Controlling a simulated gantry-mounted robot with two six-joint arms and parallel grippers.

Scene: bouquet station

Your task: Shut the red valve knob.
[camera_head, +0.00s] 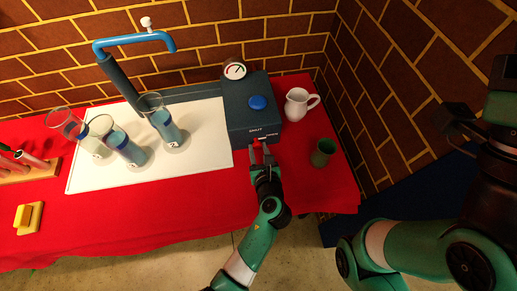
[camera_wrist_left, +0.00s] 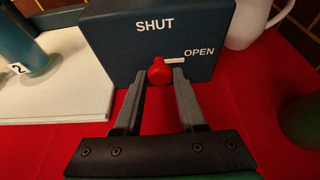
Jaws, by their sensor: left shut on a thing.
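The red valve knob (camera_wrist_left: 160,71) sits low on the front face of a dark blue box (camera_wrist_left: 112,43) marked SHUT above and OPEN to the right. In the head view the left gripper (camera_head: 262,160) reaches the box's front, mostly covering the knob (camera_head: 263,141). My right gripper (camera_head: 457,122) is at the far right, away from the table; its jaws do not show clearly.
A blue button (camera_head: 258,102) and a gauge (camera_head: 234,69) are on the box. A white jug (camera_head: 298,104) and green cup (camera_head: 322,153) stand right of it. Several glass vases stand on a white board (camera_head: 205,145) at left, under a blue tap (camera_head: 130,40).

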